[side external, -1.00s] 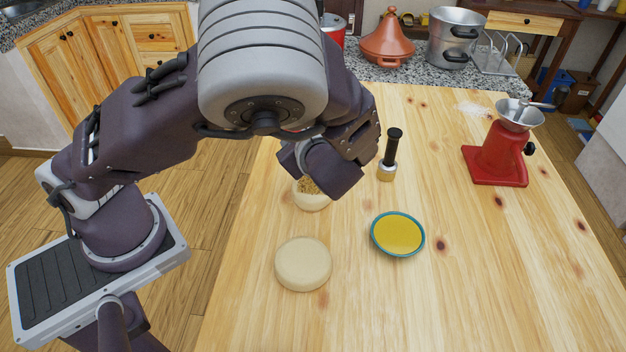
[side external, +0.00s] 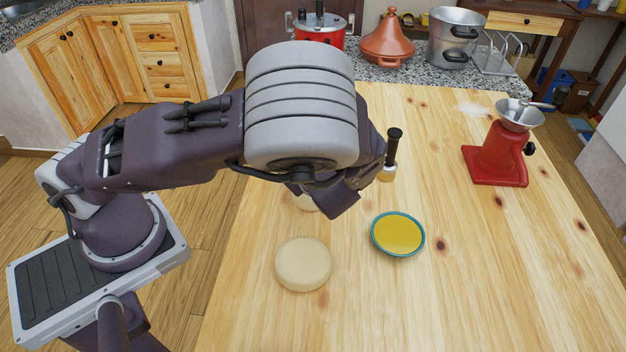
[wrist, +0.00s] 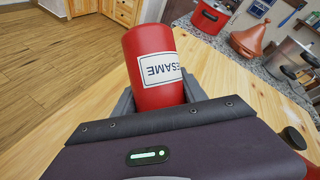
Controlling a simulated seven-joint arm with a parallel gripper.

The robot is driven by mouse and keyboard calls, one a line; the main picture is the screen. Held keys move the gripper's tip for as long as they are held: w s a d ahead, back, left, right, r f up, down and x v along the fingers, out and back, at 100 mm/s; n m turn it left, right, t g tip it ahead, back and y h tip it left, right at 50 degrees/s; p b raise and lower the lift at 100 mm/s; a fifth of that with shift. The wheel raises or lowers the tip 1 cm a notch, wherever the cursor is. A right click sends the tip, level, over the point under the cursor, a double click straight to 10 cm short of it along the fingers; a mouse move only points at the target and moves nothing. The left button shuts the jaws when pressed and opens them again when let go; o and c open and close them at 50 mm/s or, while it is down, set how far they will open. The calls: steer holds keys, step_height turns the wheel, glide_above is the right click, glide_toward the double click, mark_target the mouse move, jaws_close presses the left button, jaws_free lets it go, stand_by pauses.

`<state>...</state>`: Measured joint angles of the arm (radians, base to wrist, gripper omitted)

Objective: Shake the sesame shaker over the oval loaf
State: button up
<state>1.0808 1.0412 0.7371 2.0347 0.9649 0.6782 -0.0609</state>
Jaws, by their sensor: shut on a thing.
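The red sesame shaker (wrist: 152,58) with a white label reading SESAME is in my gripper (wrist: 158,98), between its two grey fingers. In the side view my gripper (side external: 332,196) is low over the table, and the shaker is hidden behind my arm. A pale loaf (side external: 306,203) lies beneath my gripper, mostly covered by it, so its shape and top cannot be made out now. A second pale, smooth, round loaf (side external: 303,264) lies in front, clear of my gripper, with a plain top.
A teal-rimmed bowl of yellow liquid (side external: 398,234) stands right of the plain loaf. A black-handled stamp (side external: 392,155) stands close to my gripper's right. A red grinder (side external: 500,150) is farther right. Pots and a tagine (side external: 389,42) stand on the back counter. The front right table is clear.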

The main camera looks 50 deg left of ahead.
steer(key=shift+r, duration=2.05)
